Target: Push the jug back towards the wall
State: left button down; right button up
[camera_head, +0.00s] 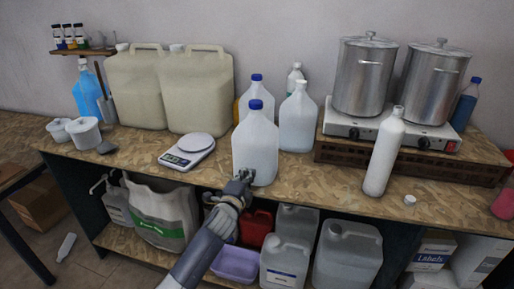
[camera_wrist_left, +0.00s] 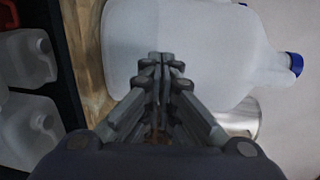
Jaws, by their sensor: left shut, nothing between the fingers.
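The jug (camera_head: 256,142) is translucent white with a blue cap. It stands upright near the front edge of the wooden worktop (camera_head: 320,183), in the middle of the head view. In the left wrist view the jug (camera_wrist_left: 205,40) appears sideways and fills the upper middle. My left gripper (camera_head: 243,176) is shut and empty, its fingertips in front of the jug's lower front face. In the left wrist view its fingertips (camera_wrist_left: 160,58) overlap the jug's side; I cannot tell whether they touch. My right gripper is not in view.
Behind the jug stand another white jug (camera_head: 298,120) and a blue-capped container, near the wall (camera_head: 280,35). A scale (camera_head: 187,150) sits to the left. A white bottle (camera_head: 384,150) and a hotplate (camera_head: 375,130) with two steel pots are to the right. Containers fill the shelf below.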

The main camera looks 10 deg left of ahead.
aim_at(252, 165)
pick_arm(q)
jog(key=shift+w+d+b, duration=0.1)
jog(key=shift+w+b, duration=1.65)
jog(key=shift+w, duration=1.05)
jog(key=shift+w+d+f+b, duration=0.1)
jog(key=shift+w+b, duration=1.75)
jog(key=shift+w, duration=0.45)
jog(key=shift+p, duration=0.3)
jog(key=shift+s+p, duration=0.65)
jog(key=shift+p, duration=0.05)
jog(key=shift+s+p, duration=0.5)
jog(key=shift+s, duration=0.3)
